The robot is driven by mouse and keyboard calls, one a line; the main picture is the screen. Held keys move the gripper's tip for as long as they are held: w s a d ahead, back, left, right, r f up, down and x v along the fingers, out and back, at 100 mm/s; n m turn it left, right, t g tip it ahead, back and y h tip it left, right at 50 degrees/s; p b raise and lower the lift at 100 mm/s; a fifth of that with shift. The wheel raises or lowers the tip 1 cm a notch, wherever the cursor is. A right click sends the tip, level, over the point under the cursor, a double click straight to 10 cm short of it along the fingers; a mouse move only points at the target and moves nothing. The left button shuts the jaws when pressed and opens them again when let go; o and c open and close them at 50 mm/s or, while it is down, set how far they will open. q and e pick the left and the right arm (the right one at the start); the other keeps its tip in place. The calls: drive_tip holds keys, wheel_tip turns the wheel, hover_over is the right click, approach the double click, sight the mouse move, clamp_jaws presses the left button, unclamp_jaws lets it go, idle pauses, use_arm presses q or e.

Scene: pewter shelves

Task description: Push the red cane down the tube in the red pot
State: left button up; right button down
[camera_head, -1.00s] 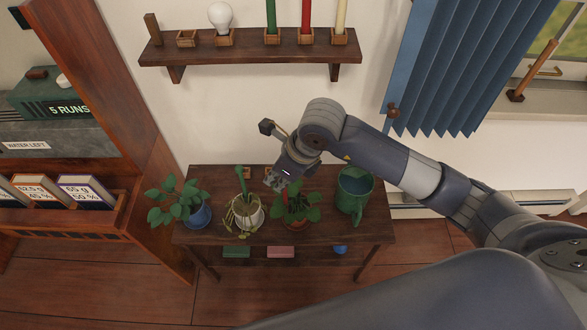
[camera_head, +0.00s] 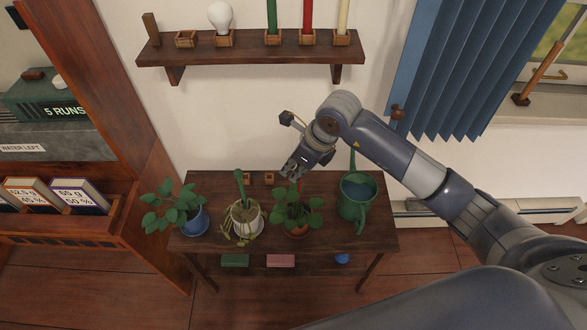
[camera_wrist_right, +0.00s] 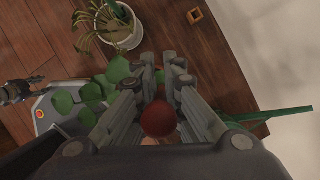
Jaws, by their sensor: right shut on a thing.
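The red pot (camera_head: 297,231) stands on the dark wooden table, its leafy plant covering most of its top. My right gripper (camera_head: 297,170) is above and just behind the plant. It is shut on the red cane (camera_head: 299,185), of which only a short red piece shows below the fingers in the head view. In the right wrist view its round red end (camera_wrist_right: 158,118) sits between the fingers. The tube is hidden by leaves and gripper, so I cannot tell whether the cane is in it. A dark part at the wrist view's left edge looks like my left gripper (camera_wrist_right: 20,88); its jaws are unclear.
A white pot (camera_head: 246,222) with a drooping plant and a blue pot (camera_head: 198,221) stand to the left. A green watering can (camera_head: 357,197) stands close on the right. A wall shelf (camera_head: 250,48) holds upright sticks and a bulb.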

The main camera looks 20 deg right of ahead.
drive_tip(key=shift+f, duration=0.15)
drive_tip(key=c, duration=1.7)
unclamp_jaws()
drive_tip(key=v, duration=1.2)
drive_tip(key=shift+r, duration=0.25)
